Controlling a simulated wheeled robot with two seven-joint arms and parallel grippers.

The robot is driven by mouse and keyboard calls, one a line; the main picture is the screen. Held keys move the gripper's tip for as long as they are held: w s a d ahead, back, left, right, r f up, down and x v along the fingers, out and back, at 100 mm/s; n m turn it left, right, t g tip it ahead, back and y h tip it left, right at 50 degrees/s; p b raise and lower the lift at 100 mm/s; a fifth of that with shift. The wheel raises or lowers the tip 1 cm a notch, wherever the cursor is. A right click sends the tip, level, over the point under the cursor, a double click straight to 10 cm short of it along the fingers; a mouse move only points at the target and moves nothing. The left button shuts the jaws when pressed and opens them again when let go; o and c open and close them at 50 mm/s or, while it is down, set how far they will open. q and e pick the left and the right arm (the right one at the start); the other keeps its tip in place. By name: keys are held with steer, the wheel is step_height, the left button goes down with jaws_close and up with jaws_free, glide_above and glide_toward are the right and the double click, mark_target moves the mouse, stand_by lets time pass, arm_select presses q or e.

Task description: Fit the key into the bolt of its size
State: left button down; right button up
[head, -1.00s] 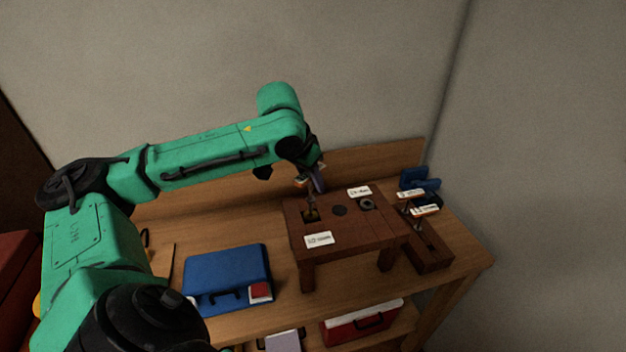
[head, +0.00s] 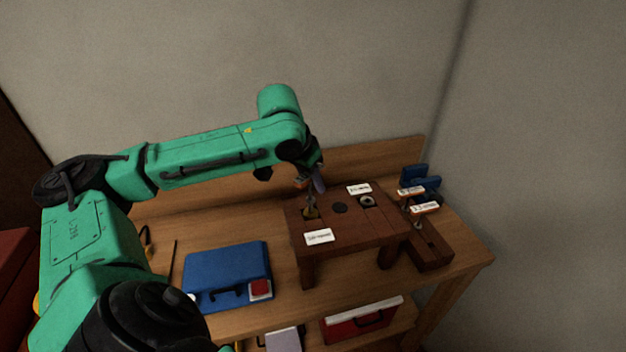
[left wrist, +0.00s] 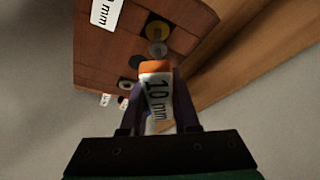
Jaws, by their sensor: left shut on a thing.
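My left gripper (head: 312,178) is shut on a key (left wrist: 156,95) with an orange band and a label reading "10 mm" in the left wrist view. The key points down over the left end of the brown wooden stand (head: 352,236). Its metal shaft is at or just above a brass-coloured bolt (left wrist: 158,30), also in the head view (head: 310,213); I cannot tell whether it is seated. A dark round bolt (head: 340,208) and a grey ring-shaped bolt (head: 367,201) sit to its right. The stand's labels are too small to read. My right gripper is out of view.
Other orange-and-white labelled keys (head: 425,208) stand in a brown rack (head: 432,250) right of the stand. Blue clamp-like things (head: 420,180) are behind it. A blue case (head: 228,276) lies at the left on the wooden bench (head: 200,226). A red box (head: 358,325) is below.

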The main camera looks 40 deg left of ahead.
arm_select(q)
steer(key=shift+f+b, duration=0.65)
steer(key=shift+f, duration=0.55)
steer(key=c, duration=0.6)
jaws_free()
steer(key=shift+r, duration=0.15)
steer(key=shift+s+r, duration=0.1)
steer(key=shift+r, duration=0.2)
steer(key=v, duration=1.3)
steer(key=shift+s+r, duration=0.15)
steer(key=shift+r, duration=0.2)
steer(key=shift+f, duration=0.1)
